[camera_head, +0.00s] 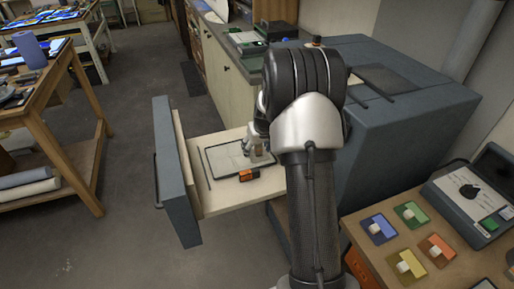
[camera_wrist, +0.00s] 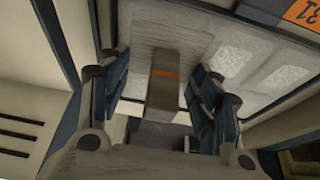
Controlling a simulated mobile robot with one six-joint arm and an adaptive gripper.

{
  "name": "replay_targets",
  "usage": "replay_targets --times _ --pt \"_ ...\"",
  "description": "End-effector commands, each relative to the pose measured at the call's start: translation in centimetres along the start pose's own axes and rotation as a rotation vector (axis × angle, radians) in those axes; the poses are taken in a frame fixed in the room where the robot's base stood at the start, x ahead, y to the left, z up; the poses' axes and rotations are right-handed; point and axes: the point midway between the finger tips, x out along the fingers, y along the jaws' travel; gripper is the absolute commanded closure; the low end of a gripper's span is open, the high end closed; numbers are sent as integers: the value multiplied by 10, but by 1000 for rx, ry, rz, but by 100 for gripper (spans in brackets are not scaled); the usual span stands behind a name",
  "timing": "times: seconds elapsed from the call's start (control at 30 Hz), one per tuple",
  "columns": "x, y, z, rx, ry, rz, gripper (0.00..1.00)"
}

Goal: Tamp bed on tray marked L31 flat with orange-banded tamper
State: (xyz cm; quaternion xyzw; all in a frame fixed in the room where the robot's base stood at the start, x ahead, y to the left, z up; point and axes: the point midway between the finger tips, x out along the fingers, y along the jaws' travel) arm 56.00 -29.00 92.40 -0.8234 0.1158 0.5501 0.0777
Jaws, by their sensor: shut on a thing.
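The tray (camera_head: 212,165) lies inside the pulled-out drawer, with a dark rim and a pale grey bed. An orange label (camera_wrist: 302,12) at its corner shows "31" in the wrist view; the label (camera_head: 249,174) is also at the tray's near side in the head view. My gripper (camera_wrist: 160,88) is shut on a grey block-like tamper (camera_wrist: 163,95) with an orange band. The tamper is over the bed; whether it touches cannot be told. The bed shows a streaked area by the tamper and two lighter, rough patches (camera_wrist: 285,80) to the right. In the head view my arm partly hides the tray.
The drawer's blue-grey front (camera_head: 175,185) stands out over the floor, left of the blue cabinet (camera_head: 415,115). Blue, green, yellow and orange pads with white knobs lie on the wooden bench (camera_head: 390,255) at lower right. A worktable (camera_head: 45,90) stands at left; the floor between is clear.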

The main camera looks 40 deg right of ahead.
Motion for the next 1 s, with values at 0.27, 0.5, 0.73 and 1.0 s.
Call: replay_targets --times 0.27,0.5,0.73,1.0 --pt "0 0 0 0 0 0 61" --pt "1 0 0 0 0 0 61" --pt "1 0 1 0 -1 0 61" --pt "-7 0 -3 0 0 0 61"
